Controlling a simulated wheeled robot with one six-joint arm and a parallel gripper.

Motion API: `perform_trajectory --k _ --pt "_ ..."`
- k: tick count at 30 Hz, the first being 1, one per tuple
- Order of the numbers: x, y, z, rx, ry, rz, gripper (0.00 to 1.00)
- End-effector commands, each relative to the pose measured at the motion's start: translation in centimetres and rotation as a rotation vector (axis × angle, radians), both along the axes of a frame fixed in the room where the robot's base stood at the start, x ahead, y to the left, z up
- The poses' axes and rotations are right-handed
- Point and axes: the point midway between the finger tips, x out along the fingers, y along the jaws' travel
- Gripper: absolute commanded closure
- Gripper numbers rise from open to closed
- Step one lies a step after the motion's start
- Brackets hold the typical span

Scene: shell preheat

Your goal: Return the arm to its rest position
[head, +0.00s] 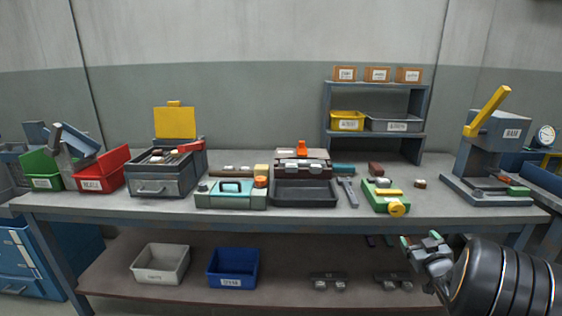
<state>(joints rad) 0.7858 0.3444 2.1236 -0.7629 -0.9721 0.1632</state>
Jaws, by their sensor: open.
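My arm (505,280) comes in from the lower right, dark and ribbed. My gripper (424,242) is at its end, in front of the workbench's front edge at the right. It is small in the picture, open, and I see nothing held in it. It appears apart from the bench things.
The workbench (330,217) carries a grey box with a yellow lid (175,122), a teal case (232,195), a dark tray (305,194), a green and yellow fixture (388,196) and a press (490,150). Bins (160,263) stand on the lower shelf.

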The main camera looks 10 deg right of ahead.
Motion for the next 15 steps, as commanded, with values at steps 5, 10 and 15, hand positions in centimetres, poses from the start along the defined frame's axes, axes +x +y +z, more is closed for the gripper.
perform_trajectory --k 5,10,15 --pt "-2.7 -2.5 -5.6 0.086 0.288 -0.211 0.17" --pt "-7.3 -0.1 -5.5 0.213 0.632 -0.404 0.17" --pt "-11.9 8.3 -0.3 0.353 0.947 -0.448 0.17"
